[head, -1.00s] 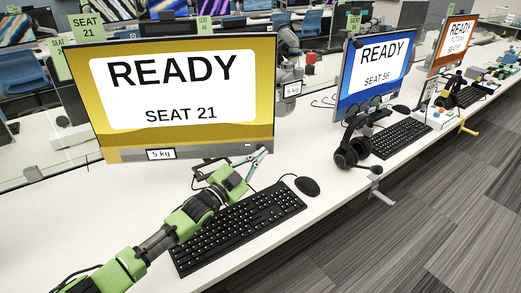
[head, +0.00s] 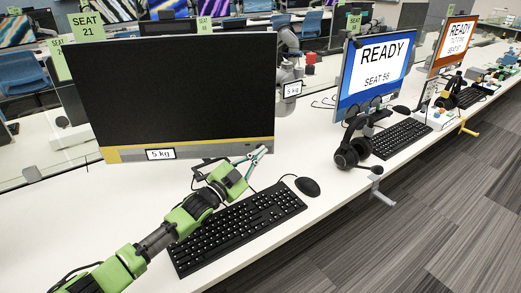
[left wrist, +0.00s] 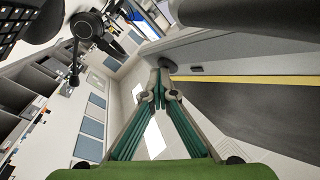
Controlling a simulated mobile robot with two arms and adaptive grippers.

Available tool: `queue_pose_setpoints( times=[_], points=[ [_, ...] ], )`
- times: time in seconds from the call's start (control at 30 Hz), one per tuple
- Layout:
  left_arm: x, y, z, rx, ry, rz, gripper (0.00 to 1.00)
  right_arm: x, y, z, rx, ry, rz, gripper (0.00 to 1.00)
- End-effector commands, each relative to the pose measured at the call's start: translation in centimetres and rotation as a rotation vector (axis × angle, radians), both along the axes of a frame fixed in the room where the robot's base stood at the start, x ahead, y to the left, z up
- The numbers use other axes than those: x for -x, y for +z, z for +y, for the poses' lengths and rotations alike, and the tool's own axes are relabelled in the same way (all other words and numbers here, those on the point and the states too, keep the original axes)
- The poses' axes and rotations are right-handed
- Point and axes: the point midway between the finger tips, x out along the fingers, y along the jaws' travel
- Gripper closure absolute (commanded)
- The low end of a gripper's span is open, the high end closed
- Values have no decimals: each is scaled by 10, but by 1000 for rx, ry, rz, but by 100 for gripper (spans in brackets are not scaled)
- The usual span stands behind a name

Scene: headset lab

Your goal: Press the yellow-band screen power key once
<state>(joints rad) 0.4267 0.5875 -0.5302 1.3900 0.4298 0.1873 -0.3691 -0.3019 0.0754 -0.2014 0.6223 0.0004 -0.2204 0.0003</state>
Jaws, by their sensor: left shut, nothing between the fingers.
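The yellow-band screen (head: 180,95) stands at the left in the head view, its display now black. A yellow strip (head: 112,156) and a "5 kg" label (head: 160,154) show on its grey lower bezel. In the left wrist view the yellow band (left wrist: 262,79) runs above the dark display, and a small dark key (left wrist: 197,69) sits on the grey bezel. My left gripper (head: 262,151) is shut and empty, its tips at the bezel's lower right. In the left wrist view the tips (left wrist: 160,68) are left of the key; contact cannot be told. My right gripper is not in view.
A black keyboard (head: 238,228) and mouse (head: 307,186) lie below my left arm. A blue READY screen (head: 378,68) and a headset on a stand (head: 350,150) are to the right, with an orange screen (head: 455,42) beyond. The white desk (head: 45,215) is clear at left.

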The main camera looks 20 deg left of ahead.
Motion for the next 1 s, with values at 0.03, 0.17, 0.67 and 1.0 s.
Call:
queue_pose_setpoints(
  times=[0.03, 0.17, 0.67, 1.0],
  points=[
    [0, 0, 1, 0, 1, 0, 100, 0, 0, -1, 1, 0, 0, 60],
    [1, 0, 0, 0, 1, 0, 100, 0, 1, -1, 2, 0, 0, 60],
    [16, 0, -7, -1, 1, -1, 100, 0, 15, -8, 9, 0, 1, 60],
    [28, 3, -13, 2, -1, 2, 100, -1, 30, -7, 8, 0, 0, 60]
  ],
)
